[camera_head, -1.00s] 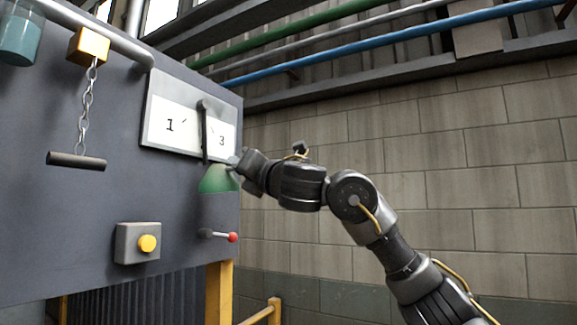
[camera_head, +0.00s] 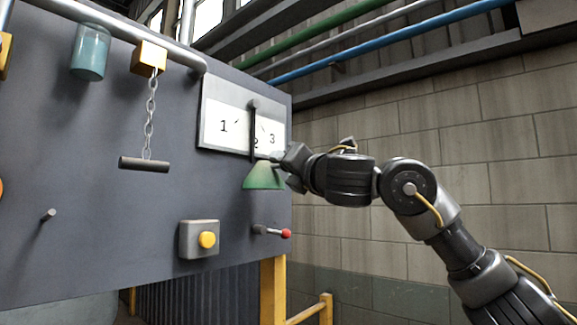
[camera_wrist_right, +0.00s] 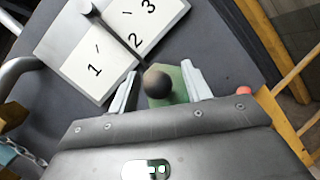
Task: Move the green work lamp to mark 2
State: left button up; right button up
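The green work lamp (camera_head: 264,177) hangs on a dark arm (camera_head: 253,128) in front of a white plate (camera_head: 214,135) marked 1, 2 and 3. The arm hangs nearly straight down, crossing the mark 2 (camera_head: 256,143) and partly covering it. My right gripper (camera_head: 285,165) is at the lamp's upper right side. In the right wrist view its fingers (camera_wrist_right: 158,90) stand apart on either side of a dark round knob (camera_wrist_right: 157,82) in front of the green lamp (camera_wrist_right: 176,78). Gaps show beside the knob. My left gripper is out of view.
On the grey panel (camera_head: 110,215) are a yellow push button (camera_head: 207,240), a red-tipped lever (camera_head: 286,233) below the lamp, a chain with a bar handle (camera_head: 144,165) and a blue-green jar (camera_head: 90,52). A block wall (camera_head: 450,130) stands at right.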

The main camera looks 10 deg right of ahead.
jog(key=shift+s, duration=0.1)
jog(key=b+v, duration=0.6)
jog(key=v, duration=0.4)
jog(key=shift+s, duration=0.25)
jog(key=shift+d+f, duration=0.1)
jog(key=shift+f, duration=0.05)
